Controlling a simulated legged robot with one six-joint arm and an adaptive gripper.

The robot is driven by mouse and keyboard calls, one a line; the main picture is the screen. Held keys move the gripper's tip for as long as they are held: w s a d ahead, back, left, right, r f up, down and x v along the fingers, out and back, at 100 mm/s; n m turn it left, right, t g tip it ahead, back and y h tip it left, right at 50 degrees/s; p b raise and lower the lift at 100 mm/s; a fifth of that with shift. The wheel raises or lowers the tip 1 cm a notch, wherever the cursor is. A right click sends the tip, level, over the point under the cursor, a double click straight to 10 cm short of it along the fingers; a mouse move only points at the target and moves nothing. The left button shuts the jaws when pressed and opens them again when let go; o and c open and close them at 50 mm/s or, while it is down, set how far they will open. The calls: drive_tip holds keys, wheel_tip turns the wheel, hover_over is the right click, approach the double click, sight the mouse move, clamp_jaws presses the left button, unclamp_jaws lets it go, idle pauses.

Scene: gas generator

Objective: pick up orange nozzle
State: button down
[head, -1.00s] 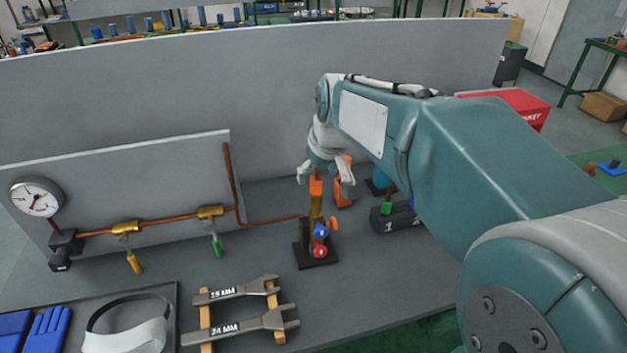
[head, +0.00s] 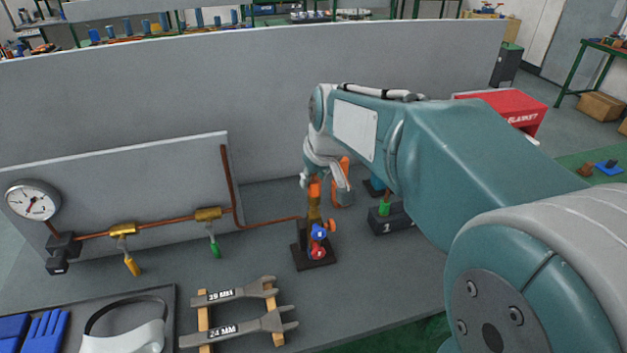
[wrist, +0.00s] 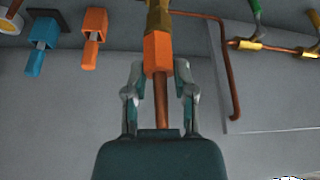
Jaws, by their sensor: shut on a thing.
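The orange nozzle (wrist: 157,52) is between my gripper's fingertips (wrist: 160,70) in the wrist view, its copper-coloured tube pointing back toward the palm. My gripper is shut on it. The nozzle's other end meets a brass fitting (wrist: 160,18). In the head view the nozzle (head: 314,190) is at the top of the brass post on a dark base (head: 314,257), and my gripper (head: 318,180) comes down over it from above. My wrist partly hides it there.
Another orange piece (wrist: 94,38) and a blue one (wrist: 38,45) stand nearby. Copper piping (head: 264,222) joins the post from the left. A red valve knob (head: 318,253) and blue knob (head: 319,232) sit low on it. Wrenches (head: 238,328) lie in front.

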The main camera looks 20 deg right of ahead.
sight(314, 181)
drive_tip(key=shift+r, duration=0.15)
drive_tip(key=v, duration=0.3)
drive_tip(key=shift+w+a+r, duration=0.1)
drive_tip(key=shift+w+r, duration=0.15)
drive_tip(key=shift+r, duration=0.15)
drive_tip(key=s+r, duration=0.8)
drive_tip(key=s, duration=0.5)
drive_tip(key=shift+a+r, duration=0.25)
drive_tip(key=shift+r, duration=0.15)
